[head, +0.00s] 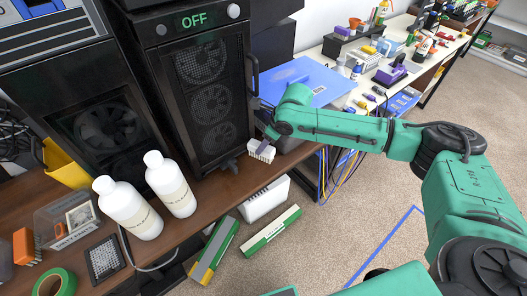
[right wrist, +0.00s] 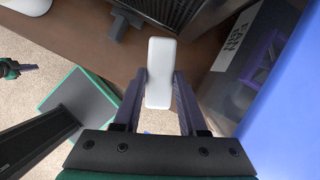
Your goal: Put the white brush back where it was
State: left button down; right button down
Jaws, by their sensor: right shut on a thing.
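The white brush (head: 262,153) is in my right gripper (head: 266,143), near the desk's right front edge, just right of the black PC case. In the right wrist view the brush (right wrist: 160,72) is a smooth white rounded block between the two purple fingers (right wrist: 157,100), which are shut on it. The brown desk lies beneath its far end; I cannot tell whether they touch. A small green and dark part at the left edge of the right wrist view looks like my left gripper (right wrist: 18,69); its jaws are too small to read.
The black PC case (head: 205,90) reads OFF. Two white bottles (head: 128,210) stand on the brown desk (head: 195,232). A blue panel (head: 305,82) lies right of the case. A white bin (head: 265,200) and long boxes (head: 270,232) are below the desk edge.

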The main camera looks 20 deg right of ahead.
aim_at(268, 149)
notch_tip(268, 149, down, 4)
jog(key=shift+s+r+p, duration=0.1)
jog(key=shift+r+p, duration=0.1)
jog(key=shift+p, duration=0.1)
jog(key=shift+w+f, duration=0.25)
jog(key=shift+f, duration=0.35)
jog(key=shift+c, duration=2.3)
grip_release()
